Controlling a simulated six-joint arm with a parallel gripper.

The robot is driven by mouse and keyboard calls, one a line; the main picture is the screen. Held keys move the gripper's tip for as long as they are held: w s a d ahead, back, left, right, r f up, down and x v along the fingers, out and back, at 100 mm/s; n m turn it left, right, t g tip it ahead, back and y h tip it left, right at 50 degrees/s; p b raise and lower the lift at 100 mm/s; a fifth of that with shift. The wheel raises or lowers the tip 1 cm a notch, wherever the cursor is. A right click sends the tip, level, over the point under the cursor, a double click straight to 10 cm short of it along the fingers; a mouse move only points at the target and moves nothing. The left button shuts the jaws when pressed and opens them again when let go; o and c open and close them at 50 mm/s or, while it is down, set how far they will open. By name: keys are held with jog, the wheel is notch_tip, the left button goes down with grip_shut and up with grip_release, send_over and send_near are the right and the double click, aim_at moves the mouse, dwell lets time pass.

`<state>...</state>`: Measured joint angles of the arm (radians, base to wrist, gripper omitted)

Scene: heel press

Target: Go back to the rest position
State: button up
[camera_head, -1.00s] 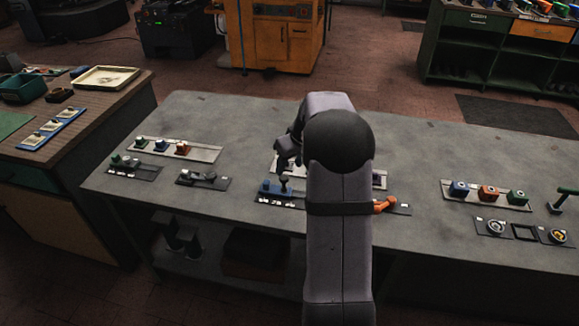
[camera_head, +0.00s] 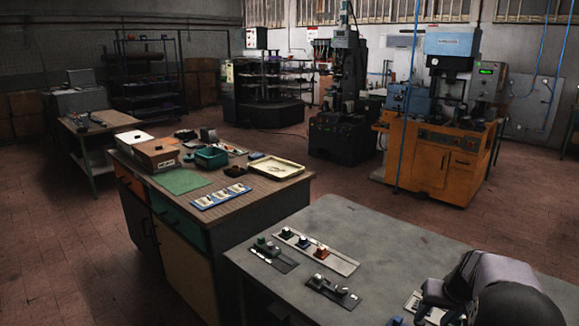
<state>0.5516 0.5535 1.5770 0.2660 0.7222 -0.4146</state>
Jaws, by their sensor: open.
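My gripper (camera_head: 436,302) is at the bottom right of the head view, hanging from the wrist of my grey arm. It is open, low over the grey bench (camera_head: 335,225). Its fingertips are hard to make out against the dark parts and the frame's lower edge. I see nothing held in it. My dark rounded arm joint fills the lower right corner and hides the bench behind it.
Left on the bench are a strip with several coloured blocks (camera_head: 316,252), a dark panel (camera_head: 276,257) and another small panel (camera_head: 332,291). A wooden-topped cabinet (camera_head: 228,206) adjoins, carrying a cream tray (camera_head: 276,168). An orange machine (camera_head: 432,155) stands behind.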

jog(key=s+a+f, duration=0.1)
jog(key=s+f, duration=0.1)
jog(key=s+a+f+m+g, duration=0.1)
jog(key=s+f, duration=0.1)
jog(key=s, duration=0.1)
jog(key=s+a+f+m+g, duration=0.1)
jog(key=s+f, duration=0.1)
jog(key=shift+s+a+f+y, duration=0.15)
jog(key=shift+s+y, duration=0.15)
jog(key=shift+s, duration=0.1)
jog(key=s+a+n+g, duration=0.3)
jog(key=s+a+g, duration=0.1)
jog(key=s+a, duration=1.4)
jog(key=a+r+n+t, duration=0.2)
jog(key=a+r+n, duration=0.1)
jog(key=r, duration=0.1)
notch_tip(320, 180, down, 14)
jog(key=b, duration=1.3)
jog(key=shift+r, duration=0.2)
